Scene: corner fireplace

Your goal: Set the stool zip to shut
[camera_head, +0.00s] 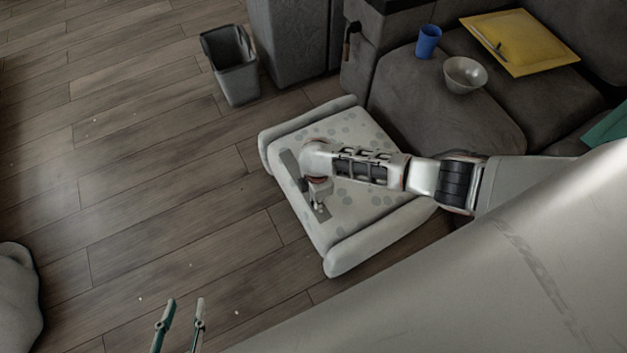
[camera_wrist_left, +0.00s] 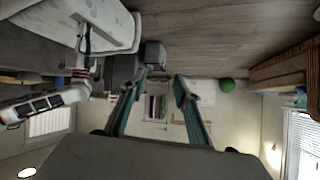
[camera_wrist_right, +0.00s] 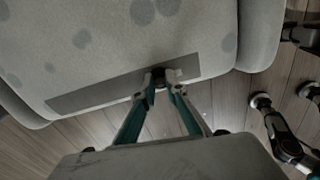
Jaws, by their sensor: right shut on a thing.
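The stool (camera_head: 352,124) is pale with grey spots and a rounded bolster at each end. A dark grey zip strip (camera_head: 289,164) runs along its left edge in the head view. In the right wrist view the strip (camera_wrist_right: 95,93) crosses the stool's edge, with the small dark zip pull (camera_wrist_right: 160,74) partway along it, nearer the right end. My right gripper (camera_head: 318,206) is shut on the pull; its fingertips (camera_wrist_right: 162,84) partly hide it. My left gripper (camera_head: 180,309) is open and empty, well away from the stool; its fingers show apart in the left wrist view (camera_wrist_left: 165,85).
A grey bin (camera_head: 232,88) stands behind the stool. The wooden floor (camera_head: 150,150) left of the stool is clear.

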